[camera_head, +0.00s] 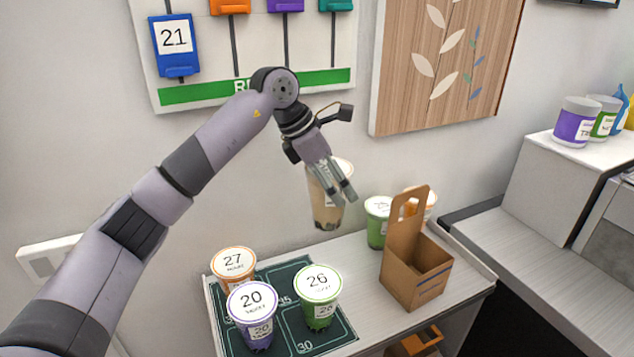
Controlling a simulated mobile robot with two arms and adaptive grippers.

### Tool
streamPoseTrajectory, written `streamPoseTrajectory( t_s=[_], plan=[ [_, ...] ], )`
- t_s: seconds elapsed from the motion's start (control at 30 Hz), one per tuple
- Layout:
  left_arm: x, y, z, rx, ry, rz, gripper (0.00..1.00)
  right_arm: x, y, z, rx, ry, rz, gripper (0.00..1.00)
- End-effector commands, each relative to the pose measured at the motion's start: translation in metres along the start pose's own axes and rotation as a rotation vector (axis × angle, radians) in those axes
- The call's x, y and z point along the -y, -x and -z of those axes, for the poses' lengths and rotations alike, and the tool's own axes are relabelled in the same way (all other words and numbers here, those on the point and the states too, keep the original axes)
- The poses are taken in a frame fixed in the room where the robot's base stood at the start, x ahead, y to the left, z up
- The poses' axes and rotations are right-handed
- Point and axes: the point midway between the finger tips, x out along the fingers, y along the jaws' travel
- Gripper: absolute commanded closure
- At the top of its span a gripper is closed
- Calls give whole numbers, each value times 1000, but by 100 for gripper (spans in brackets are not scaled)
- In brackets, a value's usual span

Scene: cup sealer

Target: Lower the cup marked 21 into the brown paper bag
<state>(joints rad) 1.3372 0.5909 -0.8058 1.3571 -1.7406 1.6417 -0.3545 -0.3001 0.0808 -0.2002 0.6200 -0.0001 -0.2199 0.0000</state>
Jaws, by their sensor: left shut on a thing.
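My left gripper (344,197) is shut on a light tan cup (325,213) with a pale lid. The cup is held in the air, slightly tilted, above the back of the counter; its number cannot be read. The brown paper bag (413,287), a carrier with a tall handle panel, stands on the counter to the right of and below the cup. The cup is apart from the bag. The bag's open top faces up, and its inside is only partly visible. My right gripper is not in view.
Cups marked 27 (234,262), 20 (252,314) and 26 (319,296) stand on a dark green mat (287,271). A green cup (377,222) and an orange-lidded cup (429,199) stand behind the bag. A blue 21 tag (175,48) hangs on the wall board.

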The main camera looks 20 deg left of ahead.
Motion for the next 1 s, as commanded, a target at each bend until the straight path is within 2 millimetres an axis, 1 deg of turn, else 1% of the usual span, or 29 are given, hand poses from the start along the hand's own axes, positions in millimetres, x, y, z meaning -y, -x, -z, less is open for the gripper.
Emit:
streamPoseTrajectory(
  t_s=[0.03,0.37,0.6,0.8,1.0],
  plan=[
    [3,9,-15,4,-4,0,75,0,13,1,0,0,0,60],
    [17,21,-75,4,-3,-1,75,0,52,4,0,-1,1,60],
    [29,23,-119,3,-3,-1,75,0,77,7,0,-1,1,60],
    [38,19,-156,3,-2,-1,75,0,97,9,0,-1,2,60],
    [49,12,-190,2,-2,-1,75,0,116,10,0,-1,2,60]
  ],
)
